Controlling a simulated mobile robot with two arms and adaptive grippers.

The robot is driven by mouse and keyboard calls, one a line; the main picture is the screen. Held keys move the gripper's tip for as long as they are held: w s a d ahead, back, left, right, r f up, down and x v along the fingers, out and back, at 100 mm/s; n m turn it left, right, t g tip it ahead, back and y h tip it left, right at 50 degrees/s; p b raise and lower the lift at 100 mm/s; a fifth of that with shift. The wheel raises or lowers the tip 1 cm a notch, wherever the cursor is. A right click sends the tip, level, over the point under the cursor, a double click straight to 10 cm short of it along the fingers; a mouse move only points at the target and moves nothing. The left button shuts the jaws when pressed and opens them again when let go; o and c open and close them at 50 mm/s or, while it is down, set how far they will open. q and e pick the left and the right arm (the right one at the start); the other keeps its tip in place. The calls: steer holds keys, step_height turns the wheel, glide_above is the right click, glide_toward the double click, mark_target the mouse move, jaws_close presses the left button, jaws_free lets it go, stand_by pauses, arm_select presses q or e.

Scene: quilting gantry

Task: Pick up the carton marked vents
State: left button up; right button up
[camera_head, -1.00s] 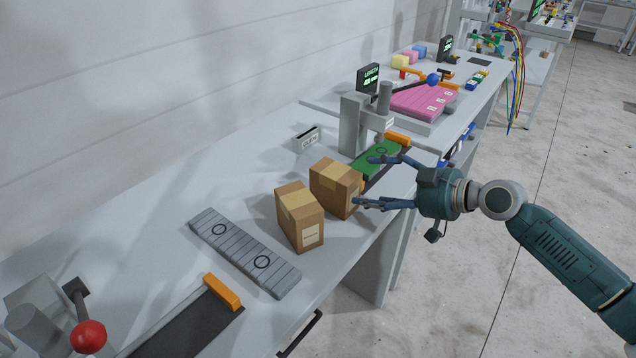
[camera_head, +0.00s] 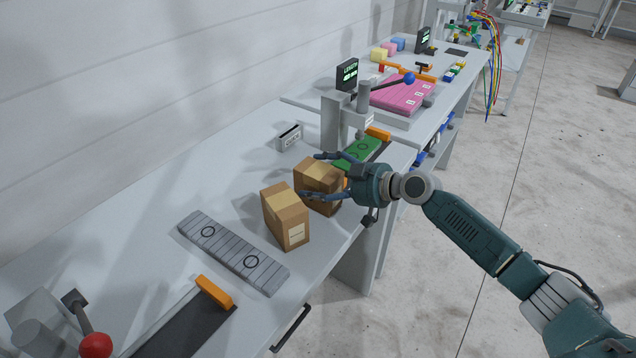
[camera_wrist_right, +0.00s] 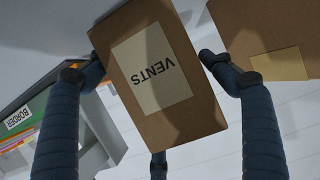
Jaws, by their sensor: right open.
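The carton marked vents (camera_wrist_right: 160,70) is a brown box with a pale label, upside down in the right wrist view. In the head view this carton (camera_head: 321,176) is the farther of two brown cartons on the table. My right gripper (camera_head: 311,176) is open, with its blue fingers reaching along either side of the carton. In the right wrist view one finger of the gripper (camera_wrist_right: 148,66) is at each side, and the carton is between them; I cannot tell whether they touch it. My left gripper is not in view.
A second carton (camera_head: 287,220) stands close beside it; its side (camera_wrist_right: 235,25) shows near one finger. A green strip (camera_head: 358,153) and a grey press (camera_head: 332,122) are just behind. A grey slatted strip (camera_head: 232,252) lies nearer. The table between the wall and cartons is mostly clear.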

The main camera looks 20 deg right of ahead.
steer(key=shift+d, duration=0.1)
steer(key=c, duration=1.6)
steer(key=shift+r, duration=0.1)
